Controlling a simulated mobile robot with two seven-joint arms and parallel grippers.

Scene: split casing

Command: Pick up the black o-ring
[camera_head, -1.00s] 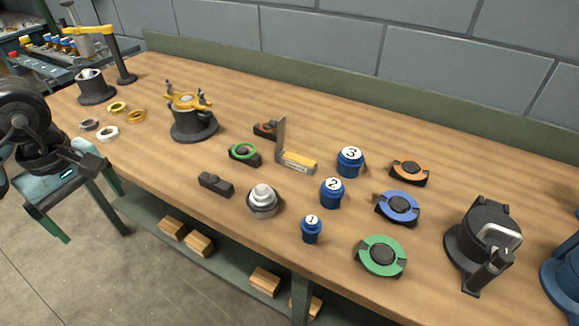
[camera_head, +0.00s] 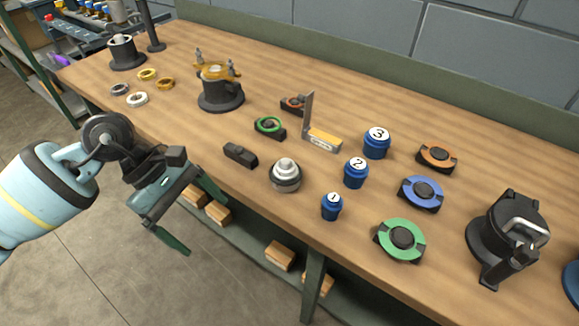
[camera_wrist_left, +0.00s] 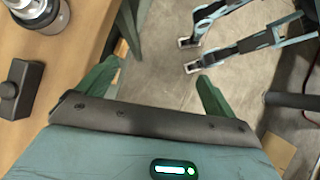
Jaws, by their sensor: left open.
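A small black block (camera_head: 240,155) lies near the bench's front edge. A dark round piece sits on it, and I cannot make out a separate black o-ring there. The block also shows at the left edge of the left wrist view (camera_wrist_left: 20,90). My left gripper (camera_head: 190,215) is open and empty, with its green fingers apart. It hangs in front of the bench edge, to the lower left of the block and apart from it. In the left wrist view the gripper (camera_wrist_left: 155,88) has only floor between its fingers. My right gripper is out of view.
Similar blocks with a green ring (camera_head: 268,125) and an orange-red ring (camera_head: 293,103) stand behind. A silver stepped part (camera_head: 285,175) is right of the black block, with an upright square (camera_head: 320,138) behind. Numbered blue cylinders (camera_head: 355,172) stand farther right.

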